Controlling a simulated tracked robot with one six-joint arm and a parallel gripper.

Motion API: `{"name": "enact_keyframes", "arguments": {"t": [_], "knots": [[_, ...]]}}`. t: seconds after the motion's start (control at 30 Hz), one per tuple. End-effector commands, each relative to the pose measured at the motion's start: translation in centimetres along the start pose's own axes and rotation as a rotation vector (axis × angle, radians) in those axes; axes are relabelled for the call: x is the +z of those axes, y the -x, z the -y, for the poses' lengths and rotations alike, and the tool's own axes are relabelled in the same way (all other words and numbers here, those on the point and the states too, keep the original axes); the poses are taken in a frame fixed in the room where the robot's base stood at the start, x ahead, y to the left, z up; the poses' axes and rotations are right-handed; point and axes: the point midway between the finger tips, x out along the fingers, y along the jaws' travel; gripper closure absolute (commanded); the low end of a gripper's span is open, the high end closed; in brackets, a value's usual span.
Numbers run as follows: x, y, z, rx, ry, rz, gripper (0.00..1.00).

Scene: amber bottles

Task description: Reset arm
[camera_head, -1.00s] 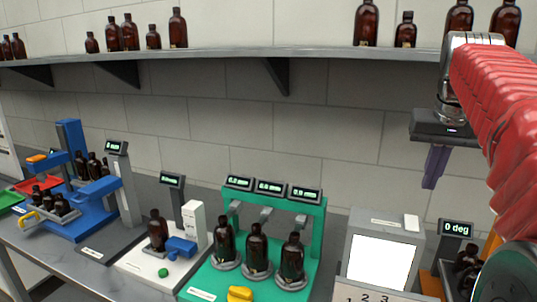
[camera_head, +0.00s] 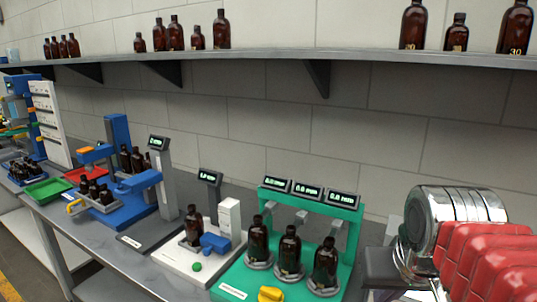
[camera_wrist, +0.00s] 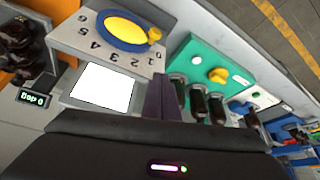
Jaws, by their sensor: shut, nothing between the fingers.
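My arm (camera_head: 478,240), with a red sleeve and a silver wrist joint, reaches in at the lower right of the head view. Its dark gripper body is partly cut off there, and I cannot make out the fingers. In the wrist view my gripper (camera_wrist: 163,98) shows purple fingers together with nothing between them, in front of the benches. The fingers overlap the view of the green station (camera_wrist: 211,60) and the white panel device (camera_wrist: 103,88) but I see no contact.
A shelf (camera_head: 290,54) with several amber bottles runs along the wall. On the bench, the green station (camera_head: 243,276) holds three bottles (camera_head: 290,250). A white station (camera_head: 185,262), a blue station (camera_head: 130,205) and green tray (camera_head: 50,190) stand to the left.

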Motion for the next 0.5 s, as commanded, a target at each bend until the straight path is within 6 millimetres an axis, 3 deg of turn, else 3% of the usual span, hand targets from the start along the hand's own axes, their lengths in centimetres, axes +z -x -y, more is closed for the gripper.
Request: {"name": "enact_keyframes", "arguments": {"t": [0.1,0.23,0.33,0.5], "knots": [[3.5,-1.6,1.7,-0.023,0.046,-0.017,1.00],[6.7,-3.3,3.0,-0.045,0.087,-0.033,1.00],[8.3,-4.2,3.5,-0.055,0.106,-0.041,1.00],[9.1,-4.7,3.7,-0.060,0.114,-0.045,1.00]]}}
